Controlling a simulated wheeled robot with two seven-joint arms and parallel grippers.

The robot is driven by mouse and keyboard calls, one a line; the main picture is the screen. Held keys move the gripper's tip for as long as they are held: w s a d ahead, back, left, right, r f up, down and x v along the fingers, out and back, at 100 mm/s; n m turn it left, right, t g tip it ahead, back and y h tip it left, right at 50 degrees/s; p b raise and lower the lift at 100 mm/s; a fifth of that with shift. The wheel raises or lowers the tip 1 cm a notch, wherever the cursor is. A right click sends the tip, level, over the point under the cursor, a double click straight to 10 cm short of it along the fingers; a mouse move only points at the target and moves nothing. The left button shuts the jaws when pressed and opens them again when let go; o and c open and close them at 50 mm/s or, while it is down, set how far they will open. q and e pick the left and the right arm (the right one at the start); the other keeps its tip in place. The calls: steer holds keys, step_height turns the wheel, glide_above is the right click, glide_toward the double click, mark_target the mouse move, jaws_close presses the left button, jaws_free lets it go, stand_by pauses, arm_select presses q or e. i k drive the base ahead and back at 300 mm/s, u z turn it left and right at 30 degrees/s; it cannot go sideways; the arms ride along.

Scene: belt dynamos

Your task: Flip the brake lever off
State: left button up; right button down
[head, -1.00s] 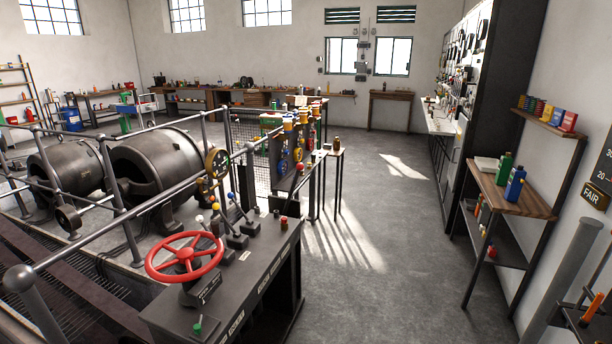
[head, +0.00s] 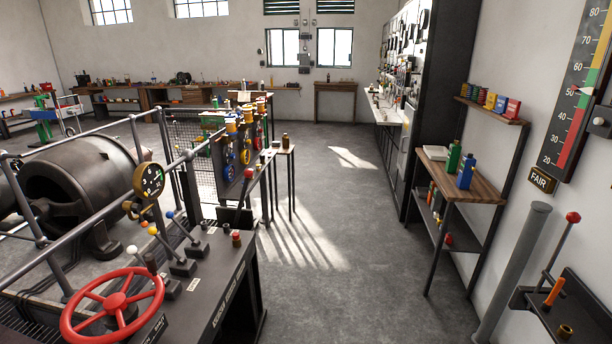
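A row of levers stands on the dark console at the lower left. One has a white knob (head: 131,249), one a yellow knob (head: 153,231) and one a blue knob (head: 169,214). Another lever, with a red knob (head: 573,217), rises tilted from a dark wall bracket (head: 524,298) at the right edge. I cannot read a label that tells which one is the brake lever. Neither of my grippers is in view.
A red handwheel (head: 115,301) is on the console (head: 225,280). A railing and a dark dynamo (head: 75,190) are at left. A wooden shelf (head: 480,190) stands at the right wall, beside a coloured scale (head: 575,92). The middle floor (head: 340,240) is clear.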

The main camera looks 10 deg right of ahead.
mark_target(247, 173)
steer(key=z, duration=0.3)
steer(key=i, duration=0.7)
steer(key=u, duration=0.6)
steer(key=i, duration=0.7)
steer(key=u, duration=0.8)
